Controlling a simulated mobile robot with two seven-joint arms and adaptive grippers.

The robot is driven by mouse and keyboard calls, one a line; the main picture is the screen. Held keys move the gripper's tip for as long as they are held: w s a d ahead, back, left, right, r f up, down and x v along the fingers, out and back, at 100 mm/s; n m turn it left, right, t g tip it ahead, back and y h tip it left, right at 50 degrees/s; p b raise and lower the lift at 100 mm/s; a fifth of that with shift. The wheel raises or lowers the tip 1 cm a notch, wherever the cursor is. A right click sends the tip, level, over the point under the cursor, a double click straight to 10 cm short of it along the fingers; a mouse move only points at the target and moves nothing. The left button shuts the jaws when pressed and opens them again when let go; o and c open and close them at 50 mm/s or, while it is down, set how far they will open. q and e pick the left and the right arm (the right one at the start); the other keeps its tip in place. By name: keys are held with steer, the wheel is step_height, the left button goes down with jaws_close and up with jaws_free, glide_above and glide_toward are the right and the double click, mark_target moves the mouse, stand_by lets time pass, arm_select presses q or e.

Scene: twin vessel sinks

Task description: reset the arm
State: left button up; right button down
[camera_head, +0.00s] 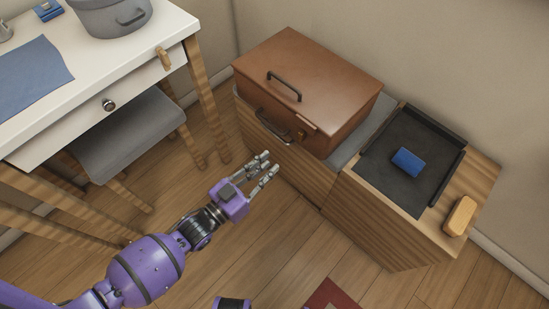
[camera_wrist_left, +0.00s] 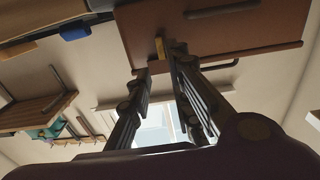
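My left arm reaches in from the lower left in the head view. Its gripper (camera_head: 269,167) is over the floor in front of the brown box (camera_head: 305,80), apart from it. The fingers are spread with nothing between them. In the left wrist view the same gripper (camera_wrist_left: 160,65) shows its two fingers apart, with the brown box (camera_wrist_left: 215,35) beyond them. My right gripper does not show in either view.
A wooden cabinet (camera_head: 390,230) carries a black tray (camera_head: 385,165) with a blue block (camera_head: 408,162), and a yellow block (camera_head: 460,216) beside it. A white table (camera_head: 85,75) with a grey pot (camera_head: 112,15) and a grey seat (camera_head: 130,135) are at left.

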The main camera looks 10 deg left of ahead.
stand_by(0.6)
